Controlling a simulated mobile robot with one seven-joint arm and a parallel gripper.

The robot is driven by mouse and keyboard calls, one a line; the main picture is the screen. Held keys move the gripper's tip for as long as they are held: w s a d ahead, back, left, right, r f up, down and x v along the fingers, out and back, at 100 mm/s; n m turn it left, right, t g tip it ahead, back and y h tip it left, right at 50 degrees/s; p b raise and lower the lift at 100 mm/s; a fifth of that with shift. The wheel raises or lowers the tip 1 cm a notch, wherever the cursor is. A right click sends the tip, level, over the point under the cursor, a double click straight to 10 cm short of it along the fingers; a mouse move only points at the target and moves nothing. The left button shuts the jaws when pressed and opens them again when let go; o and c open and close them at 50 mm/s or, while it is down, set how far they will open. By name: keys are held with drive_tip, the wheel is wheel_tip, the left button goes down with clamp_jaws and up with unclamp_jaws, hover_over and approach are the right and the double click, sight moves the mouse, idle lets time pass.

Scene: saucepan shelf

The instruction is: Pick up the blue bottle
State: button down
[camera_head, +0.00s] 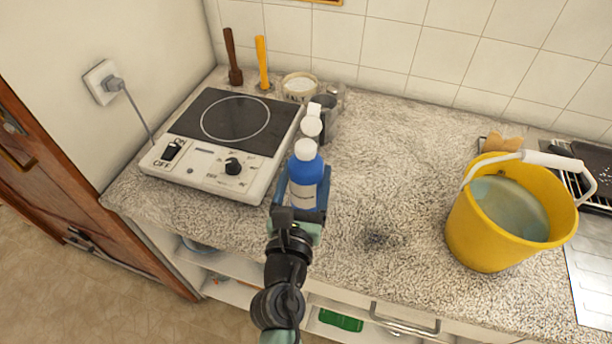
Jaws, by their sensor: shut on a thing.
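The blue bottle (306,172) has a white cap and a pale label. It stands upright at the front middle of the counter view, just right of the hot plate. My gripper (304,195) reaches up from the bottom of the picture and is shut on the bottle, with its fingers at the bottle's two sides. The bottle's base is hidden behind my gripper, so I cannot tell whether it touches the counter.
A white spray-topped container (312,122) stands close behind the bottle. A yellow bucket (487,238) stands at right. The speckled counter (400,150) between is clear.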

sight(306, 165)
drive_tip(key=shift+r+p, duration=0.65)
drive_tip(key=shift+r, duration=0.8)
drive_tip(key=shift+r, duration=0.1)
idle(0.4)
